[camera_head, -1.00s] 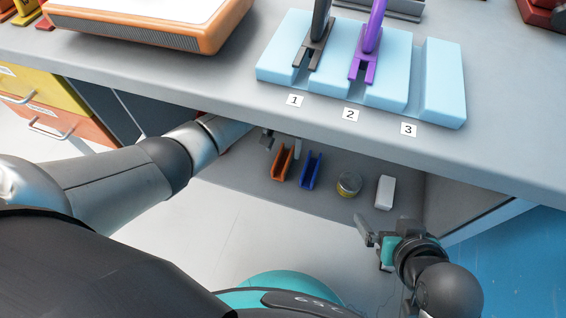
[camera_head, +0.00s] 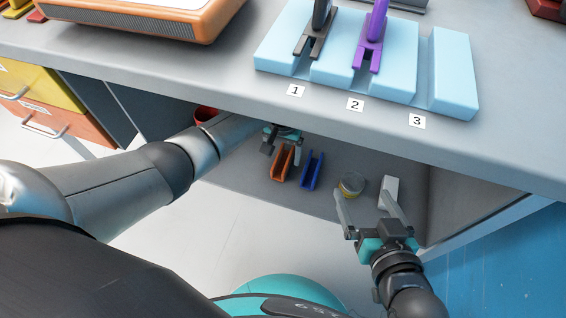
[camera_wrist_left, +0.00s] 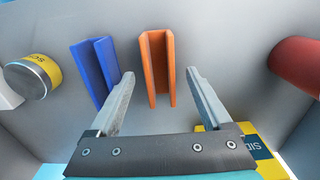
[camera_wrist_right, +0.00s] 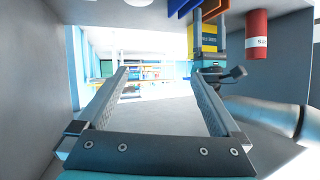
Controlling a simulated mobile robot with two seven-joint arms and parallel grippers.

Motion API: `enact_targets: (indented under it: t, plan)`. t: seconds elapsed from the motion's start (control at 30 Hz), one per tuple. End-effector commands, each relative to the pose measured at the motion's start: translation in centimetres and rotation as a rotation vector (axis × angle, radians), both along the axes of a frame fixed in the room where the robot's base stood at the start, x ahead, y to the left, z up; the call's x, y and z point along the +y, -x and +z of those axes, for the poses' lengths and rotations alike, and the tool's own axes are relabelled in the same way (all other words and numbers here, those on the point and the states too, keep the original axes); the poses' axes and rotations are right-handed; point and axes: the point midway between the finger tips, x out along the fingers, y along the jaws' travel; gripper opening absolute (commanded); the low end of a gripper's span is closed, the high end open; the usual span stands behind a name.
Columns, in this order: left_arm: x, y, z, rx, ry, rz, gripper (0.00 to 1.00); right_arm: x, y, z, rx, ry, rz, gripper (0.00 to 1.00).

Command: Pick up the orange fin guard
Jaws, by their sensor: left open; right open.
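The orange fin guard (camera_head: 282,163) is a narrow U-shaped channel on the shelf under the tabletop. A blue one (camera_head: 311,171) of the same form lies to its right. In the left wrist view the orange guard (camera_wrist_left: 156,65) stands between the open fingers of my left gripper (camera_wrist_left: 160,82), a little beyond their tips, with the blue guard (camera_wrist_left: 95,68) left of the left finger. In the head view my left gripper (camera_head: 270,143) is partly hidden by the tabletop edge. My right gripper (camera_head: 363,203) is open and empty at the shelf's front right.
A tin (camera_head: 352,185) and a white block (camera_head: 390,190) lie to the right on the shelf, near my right fingers. A red can (camera_wrist_left: 298,65) and a yellow box (camera_wrist_left: 262,148) are near my left gripper. The tabletop (camera_head: 220,95) overhangs the shelf.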

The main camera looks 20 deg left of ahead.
Motion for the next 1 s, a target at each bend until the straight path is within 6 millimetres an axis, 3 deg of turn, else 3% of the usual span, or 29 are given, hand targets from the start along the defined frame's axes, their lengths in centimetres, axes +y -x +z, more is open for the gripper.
enact_targets:
  t: [0.4, 0.83, 1.0]
  plan:
    - [0.0, 0.0, -1.9, 0.000, 0.001, 0.000, 0.82, 1.8, 0.3, 1.1, -0.190, -0.121, 0.002, 1.00]
    - [0.0, 0.0, -2.2, -0.001, 0.001, 0.000, 0.82, 2.1, 0.5, 1.7, -0.237, -0.150, -0.001, 1.00]
    - [0.0, 0.0, -2.2, 0.000, 0.000, 0.000, 0.66, 2.1, 0.5, 1.6, -0.236, -0.150, 0.000, 1.00]
